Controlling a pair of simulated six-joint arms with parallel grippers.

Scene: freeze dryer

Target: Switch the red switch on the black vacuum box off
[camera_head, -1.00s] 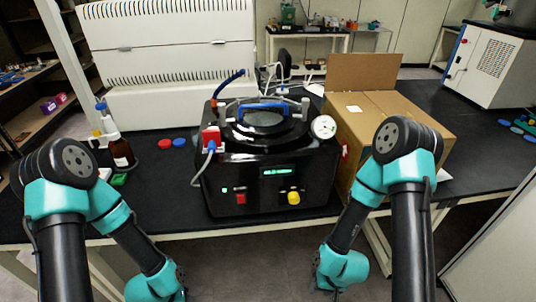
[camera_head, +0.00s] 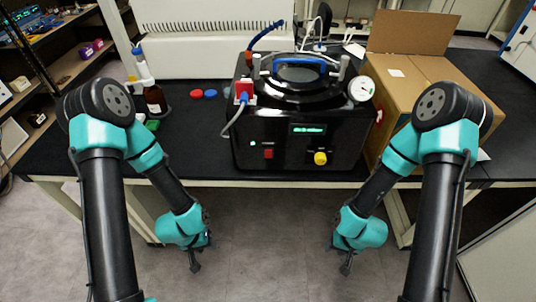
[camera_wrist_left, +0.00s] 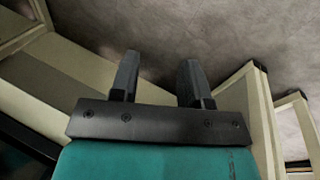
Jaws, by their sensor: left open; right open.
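The black vacuum box (camera_head: 290,140) stands on the black table in the head view, with a lit green display on its front. The red switch (camera_head: 268,153) is on the lower left of its front face, beside a small green light and left of a yellow knob (camera_head: 320,158). My left gripper (camera_head: 196,266) hangs low in front of the table, below and left of the box; the left wrist view shows its two fingers (camera_wrist_left: 157,78) apart with nothing between them. My right gripper (camera_head: 345,268) hangs low in front of the table, below and right of the box. Both are well away from the switch.
A cardboard box (camera_head: 412,85) stands right of the vacuum box. A brown bottle (camera_head: 154,98) and red and blue caps (camera_head: 197,94) are to its left. A red valve (camera_head: 244,90) with a hose is on the box's left side. The table's front edge lies between the grippers and the box.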

